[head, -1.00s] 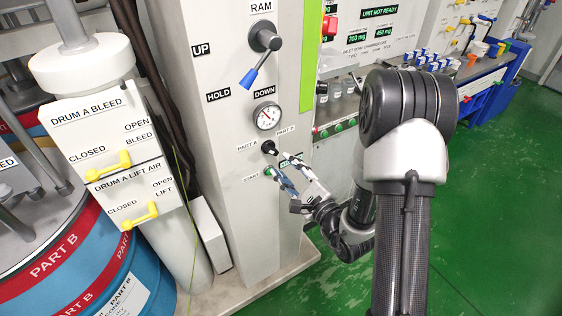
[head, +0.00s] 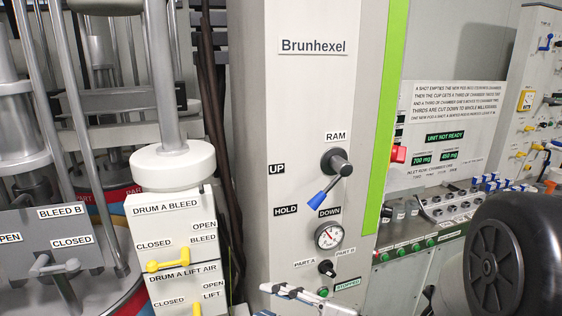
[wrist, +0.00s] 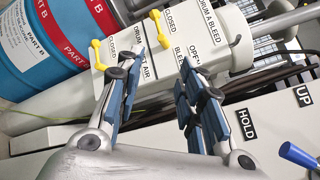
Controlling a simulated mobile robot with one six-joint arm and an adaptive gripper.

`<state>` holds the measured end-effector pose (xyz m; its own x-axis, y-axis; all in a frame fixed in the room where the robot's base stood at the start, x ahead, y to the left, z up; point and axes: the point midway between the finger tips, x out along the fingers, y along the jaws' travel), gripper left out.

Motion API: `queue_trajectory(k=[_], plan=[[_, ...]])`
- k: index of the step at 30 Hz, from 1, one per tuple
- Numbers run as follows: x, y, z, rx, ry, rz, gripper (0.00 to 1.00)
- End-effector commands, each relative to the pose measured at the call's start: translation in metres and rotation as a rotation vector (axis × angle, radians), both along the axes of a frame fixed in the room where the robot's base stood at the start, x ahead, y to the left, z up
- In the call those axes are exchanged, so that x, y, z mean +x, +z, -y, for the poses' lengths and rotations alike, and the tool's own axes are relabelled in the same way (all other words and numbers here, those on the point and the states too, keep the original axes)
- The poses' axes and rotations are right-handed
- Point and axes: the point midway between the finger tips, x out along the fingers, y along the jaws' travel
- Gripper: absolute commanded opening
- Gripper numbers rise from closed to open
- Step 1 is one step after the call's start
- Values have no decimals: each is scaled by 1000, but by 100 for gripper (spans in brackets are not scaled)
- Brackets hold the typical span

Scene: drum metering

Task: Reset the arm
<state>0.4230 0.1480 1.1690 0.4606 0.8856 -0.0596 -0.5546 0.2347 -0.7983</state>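My gripper (wrist: 160,62) shows in the wrist view with its two blue-padded fingers spread apart and nothing between them. Beyond the fingers is the white drum A valve panel (wrist: 158,105) with yellow handles. In the head view only a part of my gripper (head: 300,295) shows at the bottom edge, in front of the white column below the PART A / PART B selector (head: 327,268).
The white column carries the blue-handled RAM lever (head: 325,190), a gauge (head: 328,235) and a green button (head: 323,292). A metering panel (head: 445,137) reading UNIT NOT READY stands at right. Drum A valves (head: 170,262) stand at left.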

Motion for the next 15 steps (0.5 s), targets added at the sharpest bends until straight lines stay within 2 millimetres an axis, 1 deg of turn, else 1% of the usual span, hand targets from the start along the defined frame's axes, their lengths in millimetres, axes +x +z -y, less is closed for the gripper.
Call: queue_trajectory(k=[1,2,3,5,6,7,9,11,12,14,15], plan=[[-29,10,-17,-74,116,22,35],[-46,11,-24,-123,180,27,35],[-68,11,-31,-194,261,34,35],[-101,8,-35,-313,373,50,35],[-121,4,-33,-399,438,62,35],[-134,0,-30,-469,481,74,35],[-161,-9,-17,-639,567,104,35],[-178,-16,0,-794,618,134,35],[-186,-20,14,-901,644,159,35],[-193,-24,38,-1064,664,199,35],[-196,-24,54,-1169,668,228,35]])
